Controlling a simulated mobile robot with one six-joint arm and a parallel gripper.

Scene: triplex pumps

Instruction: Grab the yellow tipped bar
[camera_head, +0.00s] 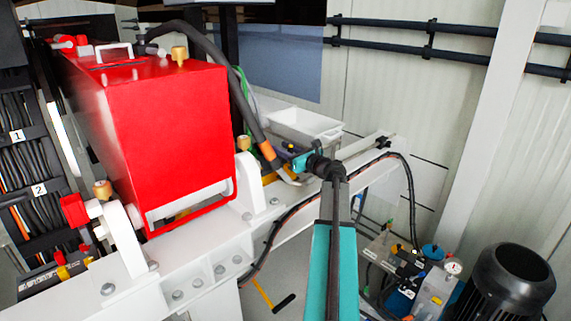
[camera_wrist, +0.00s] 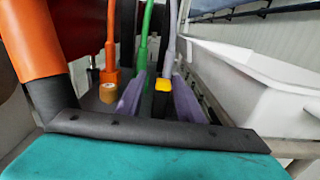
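A dark bar with a yellow tip (camera_wrist: 162,85) stands out in the wrist view, between the two purple fingers of my gripper (camera_wrist: 160,97). My gripper is open, with a finger on each side of the bar and a small gap visible on both sides. How far the bar lies beyond the fingertips is hard to tell. In the head view my gripper (camera_head: 288,150) is at the end of my teal and black arm, beyond the white beam. The yellow tip is too small there to make out surely.
Orange, green and purple cables (camera_wrist: 146,40) stand close beyond the fingers. A white tray (camera_head: 305,125) is close on the right in the wrist view. A big red pump housing (camera_head: 160,140) and a white beam (camera_head: 215,250) fill the left of the head view. A black hose (camera_head: 215,60) hangs near my gripper.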

